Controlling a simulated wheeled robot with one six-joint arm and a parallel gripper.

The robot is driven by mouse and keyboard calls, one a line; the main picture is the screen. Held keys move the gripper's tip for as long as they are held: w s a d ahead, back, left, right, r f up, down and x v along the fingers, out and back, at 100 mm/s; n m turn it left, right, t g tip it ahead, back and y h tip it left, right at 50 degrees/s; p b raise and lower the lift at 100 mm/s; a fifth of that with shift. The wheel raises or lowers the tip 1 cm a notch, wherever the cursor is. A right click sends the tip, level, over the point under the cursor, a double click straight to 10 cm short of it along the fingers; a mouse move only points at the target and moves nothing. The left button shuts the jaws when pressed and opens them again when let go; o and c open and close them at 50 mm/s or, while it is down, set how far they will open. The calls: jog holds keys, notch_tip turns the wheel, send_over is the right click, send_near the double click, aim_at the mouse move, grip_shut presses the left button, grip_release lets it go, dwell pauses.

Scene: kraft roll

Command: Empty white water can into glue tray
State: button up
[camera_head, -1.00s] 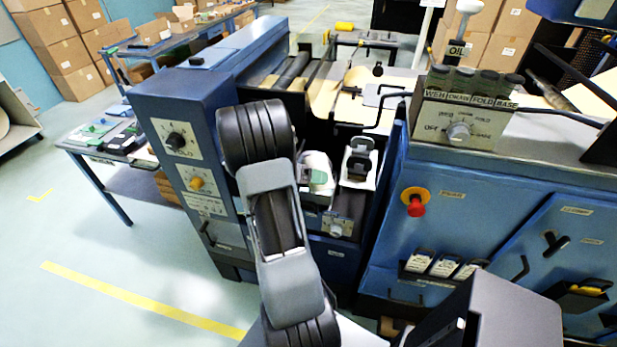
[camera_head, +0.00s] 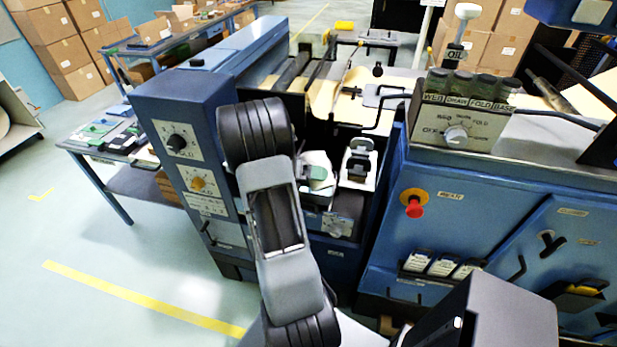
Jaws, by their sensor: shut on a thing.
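My arm rises from the bottom centre, and its thick dark upper joint blocks the view to what lies behind it. I cannot make out my gripper's fingers. A white item with a pale green patch (camera_head: 317,178) shows just right of my arm, in the recess of the blue machine. It may be the white water can, but my arm partly covers it and I cannot tell whether it is held. Beside it on the right stands a white item with black parts on top (camera_head: 358,162). I cannot make out the glue tray with certainty.
A blue cabinet with dials (camera_head: 190,150) stands close on the left of my arm. A blue control cabinet with a red button (camera_head: 414,210) stands on the right. Kraft paper (camera_head: 352,95) lies behind the recess.

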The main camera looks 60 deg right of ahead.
aim_at(313, 161)
jog(key=shift+r+n+p, duration=0.3)
jog(key=shift+r+p, duration=0.35)
jog(key=shift+r, duration=0.3)
jog(key=shift+r+g+p, duration=0.3)
jog(key=shift+r+p, duration=0.2)
jog(key=shift+r, duration=0.2)
jog(key=shift+f+n+g+b, duration=0.2)
jog(key=shift+n+g+b, duration=0.2)
jog(key=shift+n, duration=0.4)
jog(key=shift+w+d+r+n+g+p, duration=0.4)
jog(key=shift+w+r+n+p, duration=0.3)
jog(key=shift+p, duration=1.65)
jog(key=shift+d+r+n+p, duration=0.15)
jog(key=shift+r+n+p, duration=0.35)
jog(key=shift+p, duration=0.65)
jog(key=shift+w+r+g, duration=0.1)
jog(key=shift+r+g, duration=0.2)
jog(key=shift+r, duration=0.35)
jog(key=shift+w+d+r+n, duration=0.15)
jog(key=shift+r+n, duration=0.1)
jog(key=shift+n, duration=0.35)
